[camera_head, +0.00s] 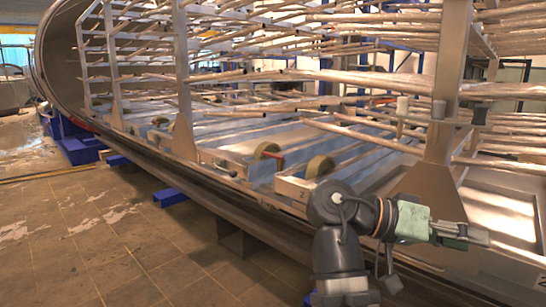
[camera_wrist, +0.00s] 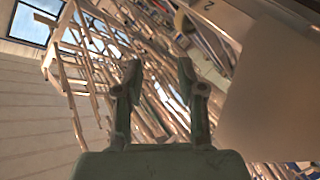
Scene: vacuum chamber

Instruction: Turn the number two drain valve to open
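My gripper (camera_head: 474,236) is at the lower right of the head view, level and pointing right, over the metal edge of the chamber. In the wrist view its two green-grey fingers (camera_wrist: 160,75) stand apart with nothing between them, so it is open and empty. A dark number 2 marking (camera_wrist: 209,5) shows on a pale panel at the top of the wrist view. I cannot make out the number two drain valve or its handle in either view.
A metal rack (camera_head: 183,80) with long rods fills the chamber behind my arm. An upright post (camera_head: 446,90) stands close behind my gripper. Roller wheels (camera_head: 320,166) sit on the lower frame. The tiled floor (camera_head: 90,230) is open at the left.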

